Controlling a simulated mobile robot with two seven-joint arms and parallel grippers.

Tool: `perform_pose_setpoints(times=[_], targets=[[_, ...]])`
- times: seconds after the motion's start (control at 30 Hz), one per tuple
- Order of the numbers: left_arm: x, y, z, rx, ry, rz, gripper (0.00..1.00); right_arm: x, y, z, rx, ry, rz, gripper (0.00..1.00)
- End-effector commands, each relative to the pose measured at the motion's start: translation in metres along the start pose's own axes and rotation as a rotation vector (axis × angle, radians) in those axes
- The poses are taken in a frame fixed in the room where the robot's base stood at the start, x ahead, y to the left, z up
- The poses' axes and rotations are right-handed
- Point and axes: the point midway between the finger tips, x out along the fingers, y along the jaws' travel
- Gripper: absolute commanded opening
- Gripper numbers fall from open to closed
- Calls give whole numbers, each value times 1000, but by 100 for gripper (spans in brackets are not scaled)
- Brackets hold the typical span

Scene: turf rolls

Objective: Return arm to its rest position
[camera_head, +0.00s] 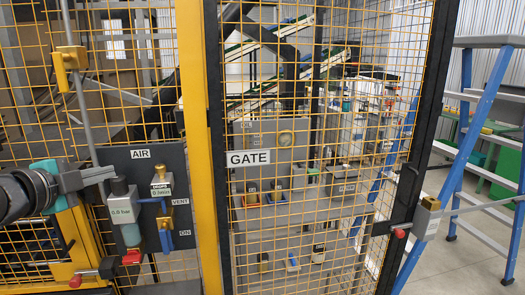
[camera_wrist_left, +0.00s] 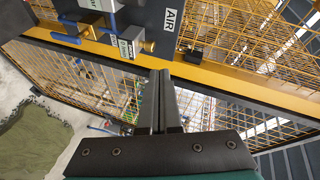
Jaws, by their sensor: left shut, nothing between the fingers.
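My left gripper (camera_head: 108,174) comes in from the left in the head view, with its fingers pointing right. Its fingers are shut with nothing between them, as the left wrist view also shows (camera_wrist_left: 160,78). The AIR panel also shows at the top of the left wrist view (camera_wrist_left: 165,45). My right gripper is in neither view.
A yellow mesh fence with a yellow post (camera_head: 194,150) stands close in front. The GATE sign (camera_head: 248,158) hangs on the mesh gate with a dark frame. A blue stepladder (camera_head: 468,150) stands at the right. Grey floor (camera_head: 450,265) shows between gate and ladder.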

Motion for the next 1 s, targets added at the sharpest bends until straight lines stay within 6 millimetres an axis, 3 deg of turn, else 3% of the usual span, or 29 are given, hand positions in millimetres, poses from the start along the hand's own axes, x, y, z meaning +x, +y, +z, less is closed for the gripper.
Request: perform_pose_setpoints(times=[0.03, 0.2, 0.37, 0.5, 0.8, 1.0], targets=[[8, 34, -7, -49, 2, 49, 0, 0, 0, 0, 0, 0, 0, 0], [16, 129, -23, -200, -40, 184, 0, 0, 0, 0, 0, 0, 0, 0], [6, 208, -39, -353, -107, 293, 0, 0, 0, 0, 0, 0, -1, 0], [-13, 268, -51, -496, -194, 377, 0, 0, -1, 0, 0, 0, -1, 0], [-82, 373, -73, -822, -469, 528, 0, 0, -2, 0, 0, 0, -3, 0], [-132, 416, -82, -1000, -673, 596, 0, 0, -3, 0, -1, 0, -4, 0]])
